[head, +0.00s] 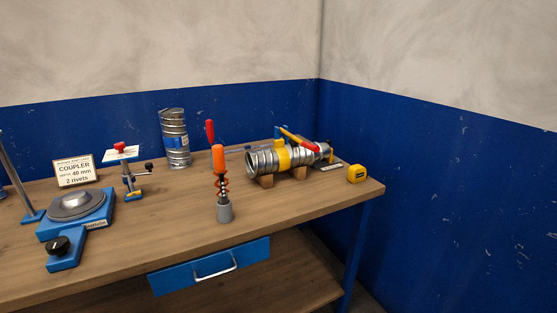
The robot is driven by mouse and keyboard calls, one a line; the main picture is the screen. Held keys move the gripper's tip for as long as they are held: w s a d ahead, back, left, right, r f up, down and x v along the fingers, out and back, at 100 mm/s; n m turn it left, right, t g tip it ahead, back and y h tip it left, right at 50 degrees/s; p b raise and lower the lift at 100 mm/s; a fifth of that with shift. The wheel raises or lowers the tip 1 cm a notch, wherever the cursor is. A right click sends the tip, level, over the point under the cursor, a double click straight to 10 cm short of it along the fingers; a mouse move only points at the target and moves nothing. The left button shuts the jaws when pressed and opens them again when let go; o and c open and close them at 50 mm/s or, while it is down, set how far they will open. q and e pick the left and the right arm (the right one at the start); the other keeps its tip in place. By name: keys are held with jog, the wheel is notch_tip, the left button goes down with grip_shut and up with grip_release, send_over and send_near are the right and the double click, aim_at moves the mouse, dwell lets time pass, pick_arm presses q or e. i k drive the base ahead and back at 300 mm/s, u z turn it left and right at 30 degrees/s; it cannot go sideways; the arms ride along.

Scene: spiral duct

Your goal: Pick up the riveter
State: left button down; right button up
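I cannot tell for certain which tool is the riveter. An orange-handled tool (220,172) stands upright in a grey cup-like base (224,212) near the middle of the workbench. A red handle (210,131) rises just behind it; its lower part is hidden. A tool with a red grip (304,142) and a yellow-orange arm lies by the spiral duct (265,161), partly overlapping it in the view. Neither of my grippers is in view.
The duct rests on wooden blocks (265,181) at the bench's right. A yellow tape measure (356,173) lies near the right end. A short upright duct (174,138), a coupler sign (75,170), a red-knobbed device (130,178) and a blue turntable (76,207) stand left. The front middle is clear.

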aim_at(218, 154)
jog(key=u, duration=0.45)
jog(key=k, duration=0.55)
jog(key=u, duration=1.65)
jog(key=i, duration=1.65)
jog(key=z, duration=0.95)
jog(key=i, duration=0.55)
jog(key=z, duration=0.7)
